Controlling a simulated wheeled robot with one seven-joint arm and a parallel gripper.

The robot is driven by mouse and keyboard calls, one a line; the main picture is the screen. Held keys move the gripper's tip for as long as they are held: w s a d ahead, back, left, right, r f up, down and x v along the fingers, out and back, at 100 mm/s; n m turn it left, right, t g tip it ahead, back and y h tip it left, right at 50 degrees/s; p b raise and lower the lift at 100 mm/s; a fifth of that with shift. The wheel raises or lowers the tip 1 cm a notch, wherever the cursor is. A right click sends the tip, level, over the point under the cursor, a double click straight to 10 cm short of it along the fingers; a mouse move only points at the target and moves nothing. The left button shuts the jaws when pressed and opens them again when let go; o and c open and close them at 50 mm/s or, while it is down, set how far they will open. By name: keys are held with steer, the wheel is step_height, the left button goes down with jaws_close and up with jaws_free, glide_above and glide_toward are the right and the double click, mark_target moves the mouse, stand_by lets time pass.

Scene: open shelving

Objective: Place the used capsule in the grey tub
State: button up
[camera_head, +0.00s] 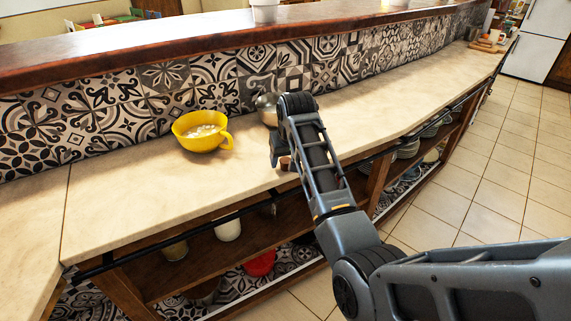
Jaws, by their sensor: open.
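My gripper (278,158) is over the counter, right of the yellow cup, pointing down and open. A small brown thing (287,163) shows at its fingertips, low by the counter's front edge. It may be the used capsule, but it is too small and covered to be sure. I cannot tell whether the fingers touch it. A shiny grey rounded vessel (266,107) stands against the tiled wall just behind my gripper. My arm hides its right part, and I cannot tell whether it is the grey tub.
A yellow cup (203,142) with pale contents stands on the pale counter (125,190). A raised wooden ledge (150,45) runs behind. Shelves below hold a red vessel (260,263), a white container (228,229) and stacked plates (408,149). The counter's left part is clear.

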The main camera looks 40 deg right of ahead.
steer(key=c, duration=1.1)
steer(key=shift+c, duration=0.2)
steer(key=shift+r, duration=0.1)
